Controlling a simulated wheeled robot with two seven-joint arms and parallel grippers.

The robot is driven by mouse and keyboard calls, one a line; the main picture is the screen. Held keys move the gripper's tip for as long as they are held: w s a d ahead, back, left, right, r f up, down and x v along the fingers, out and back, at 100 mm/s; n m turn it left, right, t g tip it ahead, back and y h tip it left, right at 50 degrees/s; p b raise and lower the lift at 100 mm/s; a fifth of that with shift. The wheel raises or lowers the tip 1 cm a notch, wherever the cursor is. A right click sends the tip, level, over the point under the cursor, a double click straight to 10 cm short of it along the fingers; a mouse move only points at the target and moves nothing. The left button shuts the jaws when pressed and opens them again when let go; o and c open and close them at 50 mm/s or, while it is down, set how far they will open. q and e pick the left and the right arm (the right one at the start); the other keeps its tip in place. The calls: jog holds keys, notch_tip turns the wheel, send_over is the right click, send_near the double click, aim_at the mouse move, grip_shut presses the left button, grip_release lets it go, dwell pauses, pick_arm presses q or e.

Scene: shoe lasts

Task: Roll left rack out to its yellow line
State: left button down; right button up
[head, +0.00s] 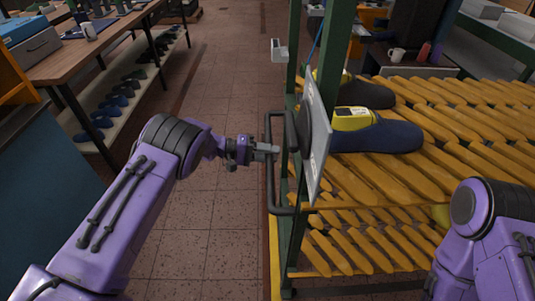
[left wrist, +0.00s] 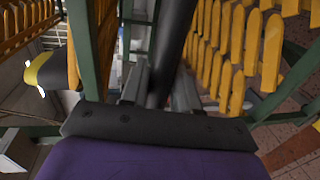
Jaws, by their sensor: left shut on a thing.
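The rack (head: 293,240) has a green frame and slanted yellow wooden slats, and stands in the right half of the head view. A dark grey upright handle (head: 271,185) sticks out from its left side. My left gripper (head: 271,150) is shut on this handle. In the left wrist view the dark handle bar (left wrist: 172,45) runs between the two fingers. A yellow strip (head: 274,262) shows on the floor along the rack's lower left side. My right arm shows at the lower right of the head view, but its gripper is out of view.
Dark blue shoe lasts (head: 385,136) with a yellow top piece lie on the slats. A pale panel (head: 318,140) hangs on the rack's side. A bench (head: 85,55) with shoes on its lower shelf stands at the left. The tiled aisle (head: 215,85) between is clear.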

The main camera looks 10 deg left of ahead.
pick_arm(q)
jog(key=shift+s+a+f, duration=0.15)
jog(key=shift+f, duration=0.15)
jog(key=c, duration=1)
grip_release()
jog(key=shift+a, duration=0.1)
jog(key=shift+o, duration=0.2)
jog(key=shift+r, duration=0.2)
jog(key=shift+a, duration=0.2)
jog(key=b+v, duration=0.2)
jog(key=v, duration=0.8)
jog(key=shift+s+a, duration=0.2)
